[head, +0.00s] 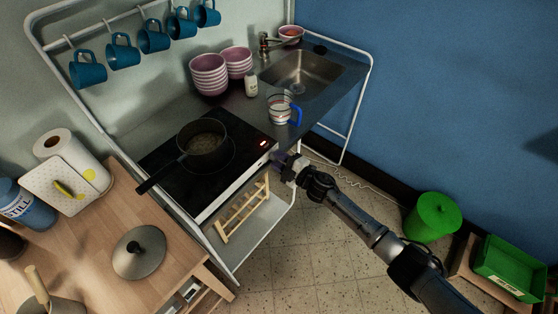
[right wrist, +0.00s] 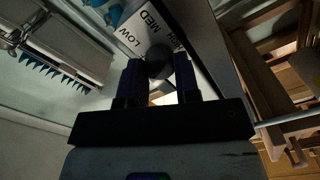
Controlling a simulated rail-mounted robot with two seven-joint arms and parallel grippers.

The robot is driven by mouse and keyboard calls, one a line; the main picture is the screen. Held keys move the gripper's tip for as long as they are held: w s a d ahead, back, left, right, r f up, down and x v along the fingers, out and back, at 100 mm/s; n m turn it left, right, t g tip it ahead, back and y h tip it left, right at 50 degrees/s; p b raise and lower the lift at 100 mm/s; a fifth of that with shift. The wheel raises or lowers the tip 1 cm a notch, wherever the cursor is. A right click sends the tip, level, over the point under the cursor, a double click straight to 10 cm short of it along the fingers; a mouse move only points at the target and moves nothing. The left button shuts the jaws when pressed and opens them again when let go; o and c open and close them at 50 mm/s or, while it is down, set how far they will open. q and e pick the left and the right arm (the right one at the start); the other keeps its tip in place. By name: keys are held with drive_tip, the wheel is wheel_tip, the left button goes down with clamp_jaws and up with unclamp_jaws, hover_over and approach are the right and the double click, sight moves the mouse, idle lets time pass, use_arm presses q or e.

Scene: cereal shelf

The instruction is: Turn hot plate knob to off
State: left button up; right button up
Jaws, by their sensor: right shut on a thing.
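The hot plate (head: 185,186) has a black top and a pale front edge, with a red light lit (head: 263,143) near its right corner. My right gripper (head: 283,161) is at the front right corner of the hot plate. In the right wrist view, the two fingers of this gripper (right wrist: 160,80) are shut on a dark round knob (right wrist: 159,60), one on each side. The panel (right wrist: 140,32) beside the knob is printed LOW, MED and HIGH. The knob's pointer mark cannot be made out. The knob is hidden in the head view. My left gripper is not in view.
A dark pan (head: 203,141) sits on the hot plate, its handle (head: 160,174) jutting over the left front. A glass cup with a blue handle (head: 281,109) stands behind my gripper. A lid (head: 139,252) lies on the wooden counter. Floor (head: 330,255) is clear below my arm.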

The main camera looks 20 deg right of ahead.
idle(0.6)
drive_tip(key=o, duration=0.9)
drive_tip(key=shift+o, duration=0.2)
drive_tip(key=p+v, duration=0.1)
drive_tip(key=v, duration=1.2)
drive_tip(key=shift+s+d, duration=0.2)
drive_tip(key=shift+s, duration=0.15)
